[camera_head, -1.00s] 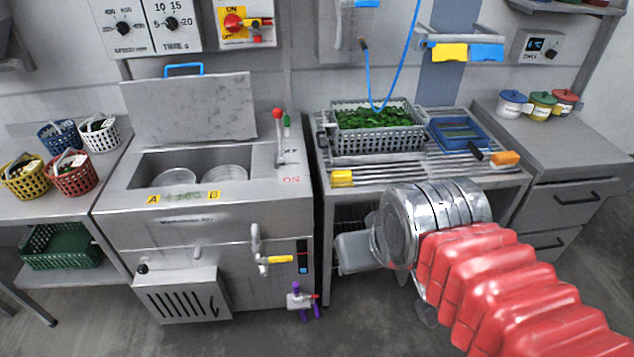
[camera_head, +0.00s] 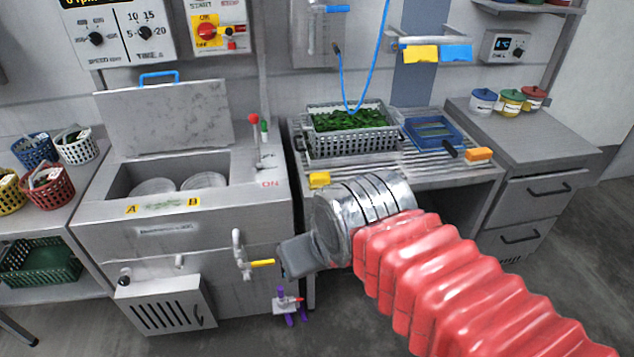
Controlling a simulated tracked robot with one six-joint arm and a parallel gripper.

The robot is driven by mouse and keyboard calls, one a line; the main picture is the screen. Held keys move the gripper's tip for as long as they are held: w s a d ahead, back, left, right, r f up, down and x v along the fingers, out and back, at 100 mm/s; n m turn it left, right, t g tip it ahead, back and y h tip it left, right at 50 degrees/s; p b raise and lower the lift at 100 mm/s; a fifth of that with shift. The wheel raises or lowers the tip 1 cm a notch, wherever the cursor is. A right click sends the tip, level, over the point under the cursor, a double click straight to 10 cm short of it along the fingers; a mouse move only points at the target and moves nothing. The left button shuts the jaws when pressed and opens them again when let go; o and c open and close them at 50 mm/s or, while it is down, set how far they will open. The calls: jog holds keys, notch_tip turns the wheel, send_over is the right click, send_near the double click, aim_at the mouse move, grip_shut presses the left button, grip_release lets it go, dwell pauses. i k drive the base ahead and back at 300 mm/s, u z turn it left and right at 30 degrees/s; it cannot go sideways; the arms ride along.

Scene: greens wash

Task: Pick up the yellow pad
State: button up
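A small yellow pad (camera_head: 320,180) lies on the front left corner of the slatted draining bench (camera_head: 400,186). My gripper (camera_head: 296,258) is a grey shape at the end of my silver wrist and red-sleeved arm. In the picture it sits below and slightly left of the pad, in front of the gap between the wash tank and the bench. It appears apart from the pad. The fingers blend together at this angle, so their opening is hidden. I see nothing held in it.
A grey basket of greens (camera_head: 350,144), a blue tray (camera_head: 434,120) and an orange-ended brush (camera_head: 478,154) are on the bench. The wash tank (camera_head: 100,235) stands left, with a red-knobbed lever (camera_head: 254,120) and yellow-handled tap (camera_head: 262,263). Yellow and blue cloths (camera_head: 421,54) hang above.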

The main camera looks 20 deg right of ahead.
aim_at(316, 180)
jog(key=z, duration=0.05)
jog(key=i, duration=1)
jog(key=u, duration=0.05)
